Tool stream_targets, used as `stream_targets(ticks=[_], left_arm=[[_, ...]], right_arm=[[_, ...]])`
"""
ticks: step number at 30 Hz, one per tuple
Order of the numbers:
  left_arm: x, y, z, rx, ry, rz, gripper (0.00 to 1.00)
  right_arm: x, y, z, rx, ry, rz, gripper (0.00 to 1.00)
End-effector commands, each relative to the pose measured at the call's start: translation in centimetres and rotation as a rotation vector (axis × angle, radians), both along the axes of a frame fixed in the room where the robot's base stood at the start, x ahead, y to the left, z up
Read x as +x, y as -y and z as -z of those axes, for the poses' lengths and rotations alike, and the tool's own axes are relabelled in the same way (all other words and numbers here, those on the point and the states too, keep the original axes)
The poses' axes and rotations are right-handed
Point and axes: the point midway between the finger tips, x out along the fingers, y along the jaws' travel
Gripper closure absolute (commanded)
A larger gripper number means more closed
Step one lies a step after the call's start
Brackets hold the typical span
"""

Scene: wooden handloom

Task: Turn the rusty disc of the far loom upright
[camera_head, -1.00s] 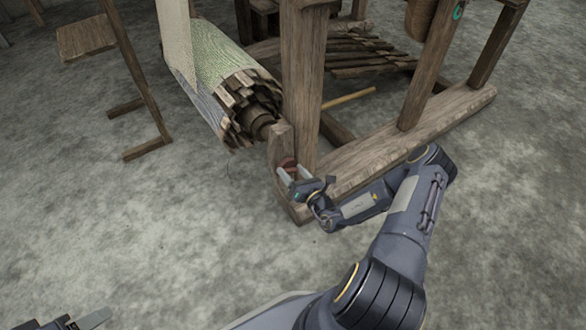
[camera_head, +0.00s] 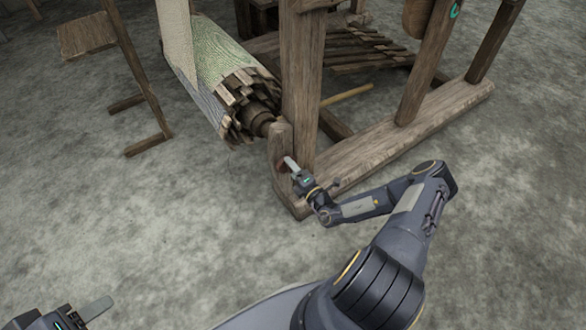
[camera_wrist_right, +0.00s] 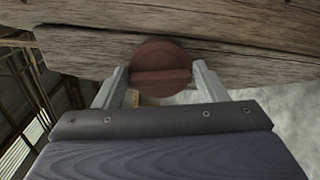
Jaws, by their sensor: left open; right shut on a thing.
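The rusty disc (camera_wrist_right: 160,60) is round and red-brown, with a raised bar across its face. It sits on the end of the short wooden post (camera_head: 281,140) at the near corner of the far loom. My right gripper (camera_wrist_right: 163,78) is shut on the disc, one finger on each side of it. In the wrist view the bar lies about level, in line with the two fingers. In the head view the right gripper (camera_head: 288,164) covers most of the disc. My left gripper (camera_head: 98,310) is open and empty at the bottom left, partly out of frame.
The cloth-wrapped roller (camera_head: 232,85) with wooden slats ends just behind the short post. A thick upright (camera_head: 301,85) and a long floor beam (camera_head: 400,135) stand beside my right wrist. A wooden stand (camera_head: 133,75) is at left. The near floor is clear.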

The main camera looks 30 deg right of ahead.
Motion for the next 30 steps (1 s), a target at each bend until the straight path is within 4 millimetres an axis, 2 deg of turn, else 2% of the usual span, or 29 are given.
stream_targets(ticks=[12, 29, 30], left_arm=[[0.00, 0.00, -0.17, 0.000, 0.000, 0.000, 0.46], [0.00, 0.00, -0.18, 0.000, 0.000, 0.000, 0.46], [0.00, 0.00, -0.18, 0.000, 0.000, 0.000, 0.46]], right_arm=[[0.00, 0.03, 0.11, 0.185, -0.014, 0.001, 0.57], [0.00, 0.06, 0.13, 0.212, -0.017, 0.002, 0.57], [0.00, 0.06, 0.13, 0.212, -0.017, 0.002, 0.29]])
